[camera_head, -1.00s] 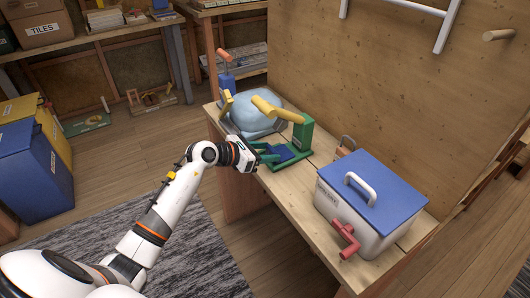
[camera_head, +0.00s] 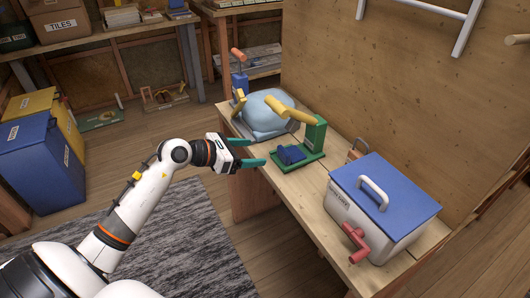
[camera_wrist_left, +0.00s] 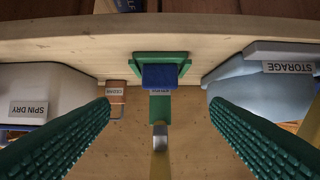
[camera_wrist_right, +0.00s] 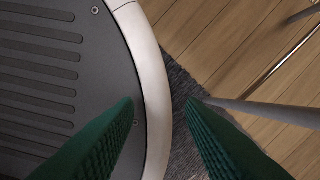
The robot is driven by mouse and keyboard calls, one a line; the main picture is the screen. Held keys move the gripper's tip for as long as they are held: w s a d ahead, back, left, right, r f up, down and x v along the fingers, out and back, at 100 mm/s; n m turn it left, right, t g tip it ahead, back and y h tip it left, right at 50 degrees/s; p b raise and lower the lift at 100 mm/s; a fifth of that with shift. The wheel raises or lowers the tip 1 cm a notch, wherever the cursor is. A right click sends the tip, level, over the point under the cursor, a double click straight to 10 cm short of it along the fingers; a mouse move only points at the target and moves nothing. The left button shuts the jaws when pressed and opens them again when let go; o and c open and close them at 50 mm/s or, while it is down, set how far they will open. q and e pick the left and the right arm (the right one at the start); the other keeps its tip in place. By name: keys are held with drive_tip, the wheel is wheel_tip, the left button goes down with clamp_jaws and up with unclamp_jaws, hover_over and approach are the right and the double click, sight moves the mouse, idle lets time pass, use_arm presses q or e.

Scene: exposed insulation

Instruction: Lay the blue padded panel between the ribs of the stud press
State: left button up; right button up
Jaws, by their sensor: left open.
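The blue padded panel (camera_head: 291,154) rests on the green base of the stud press (camera_head: 314,137), which has a yellow lever above it. In the left wrist view the blue panel (camera_wrist_left: 160,76) sits within the green frame (camera_wrist_left: 160,57). I cannot tell whether it lies fully between the ribs. My left gripper (camera_head: 246,151) is open and empty, left of the press and apart from the panel. In its wrist view the fingers (camera_wrist_left: 160,125) are wide apart. My right gripper (camera_wrist_right: 165,104) is open and empty, beside a dark grey surface with a pale rim.
A white box with blue lid and red crank (camera_head: 380,205), labelled SPIN DRY in the left wrist view, stands right of the press. A rounded light-blue thing (camera_head: 266,112) sits behind it.

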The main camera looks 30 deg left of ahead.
use_arm(q)
drive_tip(key=shift+v, duration=1.35)
wheel_tip(320, 180, down, 22)
drive_tip(key=n+t+y, duration=0.2)
drive_tip(key=n+t, duration=0.1)
drive_tip(key=n, duration=1.5)
drive_tip(key=s+f+n+g+y, duration=0.2)
drive_tip(key=s+f+n, duration=0.3)
drive_tip(key=f, duration=0.4)
drive_tip(key=s+f+n+g+y, duration=0.1)
drive_tip(key=s+f+n+y, duration=0.1)
drive_tip(key=s+f+n, duration=0.55)
drive_tip(key=s+d+f+n+g, duration=0.3)
drive_tip(key=s+f, duration=0.4)
drive_tip(key=s, duration=0.3)
drive_tip(key=s+d+f+n+g, duration=0.3)
drive_tip(key=s+f, duration=0.3)
drive_tip(key=s, duration=0.4)
drive_tip(key=s+d+f+n+g, duration=0.3)
drive_tip(key=s+f, duration=0.4)
drive_tip(key=s, duration=0.3)
drive_tip(key=shift+d+f+g+y, duration=0.4)
drive_tip(key=shift+d+g, duration=0.5)
drive_tip(key=shift+d, duration=0.25)
